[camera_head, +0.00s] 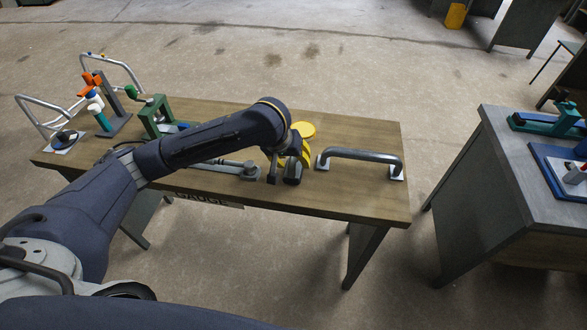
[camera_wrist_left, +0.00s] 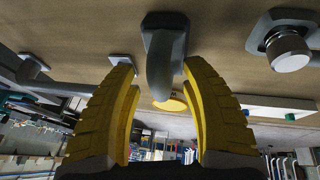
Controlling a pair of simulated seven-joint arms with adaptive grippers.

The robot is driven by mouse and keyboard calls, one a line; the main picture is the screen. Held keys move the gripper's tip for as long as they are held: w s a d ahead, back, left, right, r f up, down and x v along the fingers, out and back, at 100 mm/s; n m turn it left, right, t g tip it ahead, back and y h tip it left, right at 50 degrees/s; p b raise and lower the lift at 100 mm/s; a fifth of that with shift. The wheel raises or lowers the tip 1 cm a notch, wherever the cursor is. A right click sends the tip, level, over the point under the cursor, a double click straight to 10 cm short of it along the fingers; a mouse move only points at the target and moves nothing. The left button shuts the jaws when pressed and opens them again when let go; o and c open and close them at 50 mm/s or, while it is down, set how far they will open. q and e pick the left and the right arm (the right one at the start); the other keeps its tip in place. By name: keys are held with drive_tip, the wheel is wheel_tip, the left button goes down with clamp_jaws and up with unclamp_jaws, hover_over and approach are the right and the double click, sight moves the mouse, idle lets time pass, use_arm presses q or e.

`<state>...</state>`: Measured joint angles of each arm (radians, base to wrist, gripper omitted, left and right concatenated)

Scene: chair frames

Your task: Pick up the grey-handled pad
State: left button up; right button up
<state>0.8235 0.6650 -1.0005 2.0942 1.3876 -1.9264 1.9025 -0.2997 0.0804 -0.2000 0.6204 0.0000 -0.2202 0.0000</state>
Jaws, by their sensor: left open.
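The grey-handled pad (camera_wrist_left: 164,60) shows in the left wrist view as a dark grey base with a curved grey handle. Its handle lies between the two yellow fingers of my left gripper (camera_wrist_left: 160,78), with a visible gap on each side. The fingers stand apart and hold nothing. In the head view my left gripper (camera_head: 289,160) is low over the wooden table's front part, and the arm and gripper make the pad hard to make out there. I cannot see my right gripper.
A grey bar handle on white plates (camera_head: 360,156) stands to the right on the table (camera_head: 345,200). A yellow disc (camera_head: 304,129) is behind the gripper. A grey rod-like tool (camera_head: 228,167) lies left. Green and orange-topped fixtures stand further left. Another bench (camera_head: 500,160) is at right.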

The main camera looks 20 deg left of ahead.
use_arm(q)
drive_tip(key=shift+o, duration=0.2)
clamp_jaws()
drive_tip(key=shift+r, duration=0.2)
wheel_tip(320, 180, up, 20)
drive_tip(key=shift+f, duration=0.15)
idle(0.9)
